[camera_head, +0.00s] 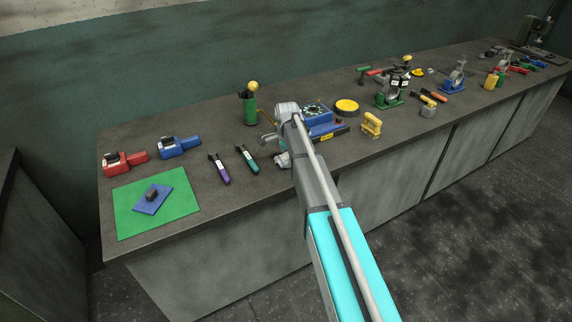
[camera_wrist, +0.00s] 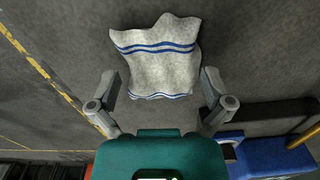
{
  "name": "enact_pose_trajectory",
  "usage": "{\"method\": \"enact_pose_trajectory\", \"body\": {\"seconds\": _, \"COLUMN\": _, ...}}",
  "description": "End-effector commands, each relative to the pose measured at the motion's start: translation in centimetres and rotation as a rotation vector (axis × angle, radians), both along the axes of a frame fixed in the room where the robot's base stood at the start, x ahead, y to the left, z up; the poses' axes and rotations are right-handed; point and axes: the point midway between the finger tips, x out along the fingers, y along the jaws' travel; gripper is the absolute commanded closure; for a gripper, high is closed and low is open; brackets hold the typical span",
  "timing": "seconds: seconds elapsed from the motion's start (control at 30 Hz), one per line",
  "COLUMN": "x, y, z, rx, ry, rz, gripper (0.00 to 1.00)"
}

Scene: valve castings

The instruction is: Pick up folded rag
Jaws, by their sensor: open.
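The folded rag (camera_wrist: 162,62) is white-grey cloth with blue stripes. In the wrist view it lies on the grey bench top, at the upper middle. My gripper (camera_wrist: 160,90) is open, with one finger on each side of the rag's lower part. I cannot tell how high the fingers are above the bench.
A blue device (camera_head: 318,118) stands close to my gripper, and blue and black parts show at the wrist view's lower right (camera_wrist: 268,158). A green mat (camera_head: 180,212) lies at the left.

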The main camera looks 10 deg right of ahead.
Motion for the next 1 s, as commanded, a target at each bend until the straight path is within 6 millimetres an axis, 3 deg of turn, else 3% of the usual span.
{"method": "enact_pose_trajectory", "body": {"seconds": 0.73, "x": 0.00, "y": 0.00, "z": -0.60, "rx": 0.000, "ry": 0.000, "rz": 0.000, "gripper": 0.00}}
{"method": "enact_pose_trajectory", "body": {"seconds": 0.77, "x": 0.00, "y": 0.00, "z": -0.60, "rx": 0.000, "ry": 0.000, "rz": 0.000, "gripper": 0.02}}
{"method": "enact_pose_trajectory", "body": {"seconds": 1.0, "x": 0.00, "y": -0.01, "z": -0.61, "rx": 0.000, "ry": 0.000, "rz": 0.000, "gripper": 0.46}}
